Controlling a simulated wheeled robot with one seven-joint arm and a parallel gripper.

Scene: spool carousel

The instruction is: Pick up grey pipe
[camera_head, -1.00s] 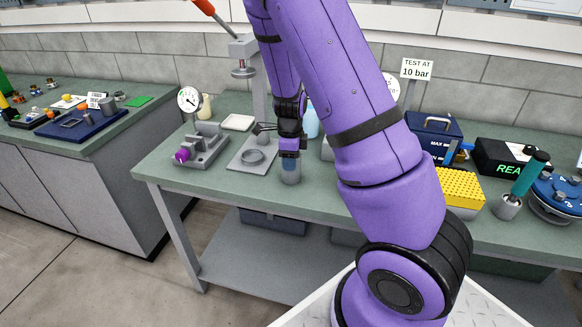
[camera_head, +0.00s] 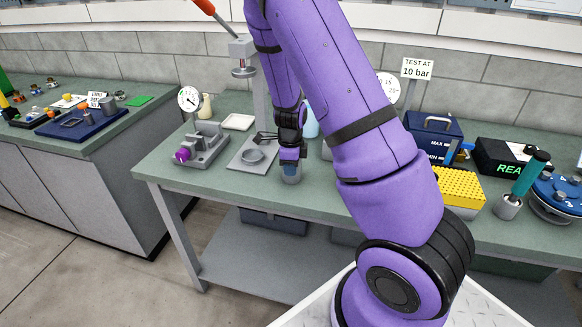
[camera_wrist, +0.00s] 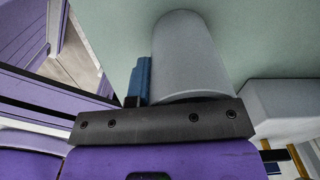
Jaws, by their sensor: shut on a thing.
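The grey pipe (camera_head: 291,178) stands upright on the green bench near its front edge, below my gripper (camera_head: 290,159). In the wrist view the grey pipe (camera_wrist: 188,55) is a large pale cylinder right at the jaws. My gripper is shut on the pipe. A blue finger pad (camera_wrist: 141,80) shows against its left side. The other finger is hidden in both views. I cannot tell whether the pipe's foot still touches the bench.
A gauge fixture (camera_head: 204,147) is farther left. A yellow block (camera_head: 460,188) and a black box (camera_head: 500,157) stand to the right. My arm covers the bench's middle.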

